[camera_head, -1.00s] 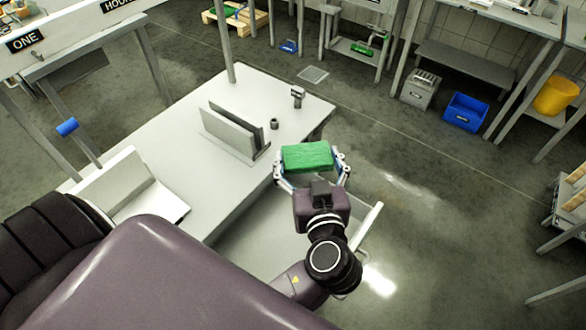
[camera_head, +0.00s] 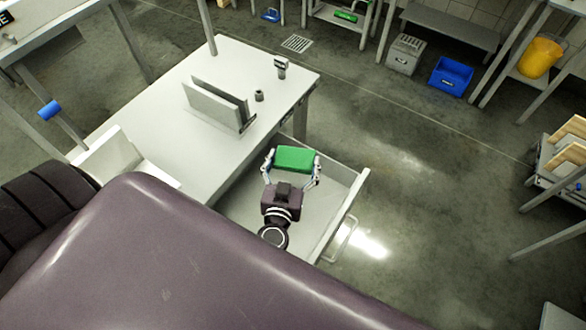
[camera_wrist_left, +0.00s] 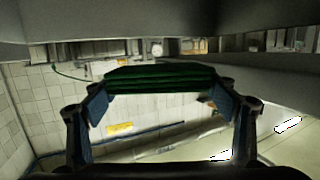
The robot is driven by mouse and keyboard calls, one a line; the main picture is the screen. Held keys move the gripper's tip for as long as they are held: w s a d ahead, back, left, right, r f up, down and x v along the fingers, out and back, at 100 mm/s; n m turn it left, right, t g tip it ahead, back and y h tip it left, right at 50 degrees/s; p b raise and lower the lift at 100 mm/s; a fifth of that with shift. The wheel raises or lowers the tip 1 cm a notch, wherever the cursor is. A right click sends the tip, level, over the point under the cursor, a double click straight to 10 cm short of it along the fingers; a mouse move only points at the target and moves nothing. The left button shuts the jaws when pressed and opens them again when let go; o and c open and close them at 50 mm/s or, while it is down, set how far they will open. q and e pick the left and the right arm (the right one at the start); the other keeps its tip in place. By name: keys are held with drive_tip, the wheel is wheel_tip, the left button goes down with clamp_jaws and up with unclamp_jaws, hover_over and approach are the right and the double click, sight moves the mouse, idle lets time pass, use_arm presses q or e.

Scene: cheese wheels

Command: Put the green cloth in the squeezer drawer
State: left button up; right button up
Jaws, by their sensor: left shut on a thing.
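The green cloth (camera_head: 296,160) is a folded, block-like bundle held between the fingertips of my left gripper (camera_head: 292,170). In the left wrist view the cloth (camera_wrist_left: 160,78) spans the gap between the two blue-padded fingers. The gripper is shut on it. The open drawer (camera_head: 342,207) extends from the right side of the grey table, and the gripper and cloth are over or within its opening; the exact height is hard to tell. The drawer floor in sight looks bare. My right gripper is not in view.
The table (camera_head: 170,110) carries two upright plates (camera_head: 215,105), a small dark cylinder (camera_head: 259,95) and a small metal device (camera_head: 281,67). The drawer's handle (camera_head: 345,240) sticks out at its front. A blue bin (camera_head: 452,77) stands on the floor farther off. Floor right of the drawer is clear.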

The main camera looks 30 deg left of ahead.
use_arm(q)
wheel_tip(320, 180, down, 8)
drive_tip(key=shift+r+b, duration=0.1)
drive_tip(key=shift+b, duration=0.25)
drive_tip(key=shift+f+b, duration=0.65)
drive_tip(key=shift+b, duration=0.45)
drive_tip(key=o, duration=1.1)
drive_tip(key=shift+s+f, duration=0.1)
